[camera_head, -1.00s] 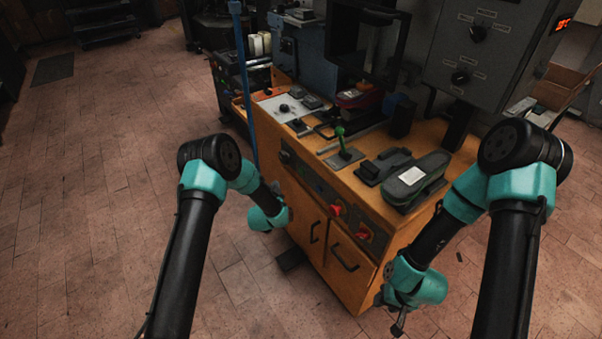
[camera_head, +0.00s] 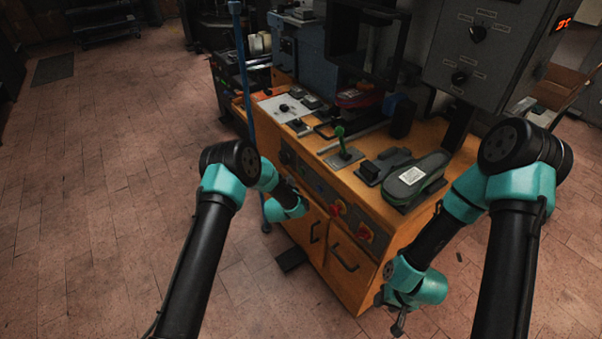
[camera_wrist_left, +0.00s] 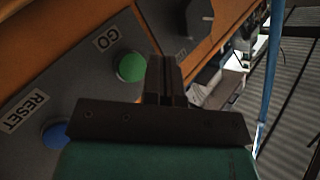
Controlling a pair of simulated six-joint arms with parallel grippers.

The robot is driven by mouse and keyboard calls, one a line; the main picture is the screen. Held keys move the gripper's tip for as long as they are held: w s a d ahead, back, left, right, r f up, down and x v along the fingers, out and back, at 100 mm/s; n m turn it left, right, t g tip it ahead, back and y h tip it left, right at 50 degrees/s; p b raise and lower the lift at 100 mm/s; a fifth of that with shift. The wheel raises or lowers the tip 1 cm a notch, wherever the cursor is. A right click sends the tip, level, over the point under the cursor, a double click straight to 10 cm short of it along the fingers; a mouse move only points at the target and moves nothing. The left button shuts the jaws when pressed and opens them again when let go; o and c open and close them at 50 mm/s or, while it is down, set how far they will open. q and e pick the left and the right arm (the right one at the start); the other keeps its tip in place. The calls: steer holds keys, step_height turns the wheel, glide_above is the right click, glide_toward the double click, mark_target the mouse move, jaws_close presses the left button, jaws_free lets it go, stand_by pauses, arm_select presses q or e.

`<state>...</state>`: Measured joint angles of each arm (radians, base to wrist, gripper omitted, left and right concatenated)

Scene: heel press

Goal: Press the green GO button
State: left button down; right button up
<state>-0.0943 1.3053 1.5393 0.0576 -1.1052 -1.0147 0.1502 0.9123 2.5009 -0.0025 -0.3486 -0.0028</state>
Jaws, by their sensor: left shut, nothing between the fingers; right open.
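The green GO button (camera_wrist_left: 132,67) is on a dark grey panel in the left wrist view, beside its GO label (camera_wrist_left: 107,38). My left gripper (camera_wrist_left: 163,62) is shut and empty, its fingertips just right of the button in that view. I cannot tell how far they are from the panel. In the head view my left wrist (camera_head: 288,205) is in front of the cabinet's front panel and hides the fingers and the green button. My right gripper (camera_head: 398,325) is low in front of the cabinet's right side, open and seen small.
A blue RESET button (camera_wrist_left: 55,135) and a black knob (camera_wrist_left: 190,15) flank the green one. A blue pole (camera_head: 250,100) stands at the cabinet's left corner. A shoe (camera_head: 416,180) lies on top.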

mark_target(302, 171)
arm_select(q)
steer(key=shift+w+d, duration=0.7)
steer(key=shift+d, duration=0.2)
steer(key=shift+w+d, duration=0.1)
stand_by(1.4)
steer(key=shift+w+d, duration=0.15)
steer(key=shift+d, duration=0.1)
steer(key=shift+w+d, duration=0.3)
steer(key=shift+d, duration=0.05)
stand_by(1.3)
steer(key=shift+a, duration=0.1)
steer(key=shift+s+a, duration=0.55)
steer(key=shift+a, duration=0.05)
